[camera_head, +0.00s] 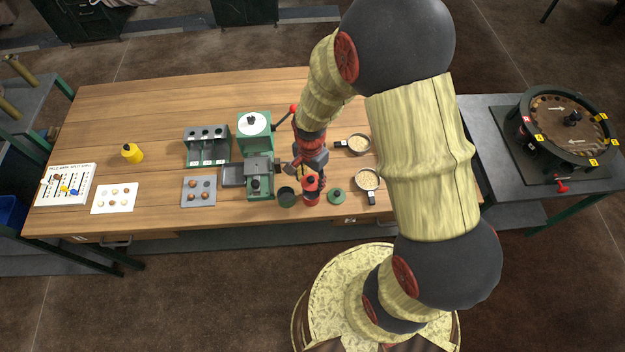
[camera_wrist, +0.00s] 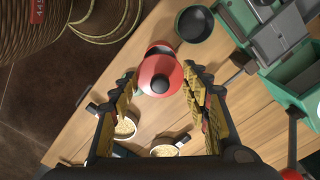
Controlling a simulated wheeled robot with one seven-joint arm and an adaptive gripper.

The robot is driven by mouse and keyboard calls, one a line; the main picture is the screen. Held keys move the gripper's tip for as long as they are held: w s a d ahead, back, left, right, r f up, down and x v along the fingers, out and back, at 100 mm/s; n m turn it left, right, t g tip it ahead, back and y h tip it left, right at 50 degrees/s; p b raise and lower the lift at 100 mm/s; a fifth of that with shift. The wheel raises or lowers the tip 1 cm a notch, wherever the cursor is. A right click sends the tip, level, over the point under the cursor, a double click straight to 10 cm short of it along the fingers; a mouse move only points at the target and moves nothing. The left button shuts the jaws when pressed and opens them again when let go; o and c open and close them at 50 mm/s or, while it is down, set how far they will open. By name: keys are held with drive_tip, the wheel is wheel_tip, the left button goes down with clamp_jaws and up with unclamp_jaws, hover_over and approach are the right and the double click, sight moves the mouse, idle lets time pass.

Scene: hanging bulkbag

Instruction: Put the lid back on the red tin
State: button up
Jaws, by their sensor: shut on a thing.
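The red tin (camera_head: 311,196) stands near the front edge of the wooden bench. Its red lid (camera_wrist: 160,76) has a black knob and lies between my fingers in the wrist view, over the tin's red body (camera_wrist: 158,50). My gripper (camera_wrist: 161,80) points down and is shut on the red lid, a finger on each side. My wrist partly hides this spot in the head view.
An open dark green tin (camera_head: 287,196) stands close left of the red tin; a green lid (camera_head: 337,196) lies right. Two pans of pale grains (camera_head: 367,180) (camera_head: 358,144) are further right. A green machine (camera_head: 256,165) stands left. The bench's left part has free room.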

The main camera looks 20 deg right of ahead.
drive_tip(key=shift+f+b, duration=1.8)
drive_tip(key=shift+f, duration=1)
drive_tip(key=shift+f, duration=0.15)
idle(0.3)
drive_tip(key=o, duration=1)
drive_tip(key=shift+o, duration=1.3)
drive_tip(key=shift+o, duration=1.1)
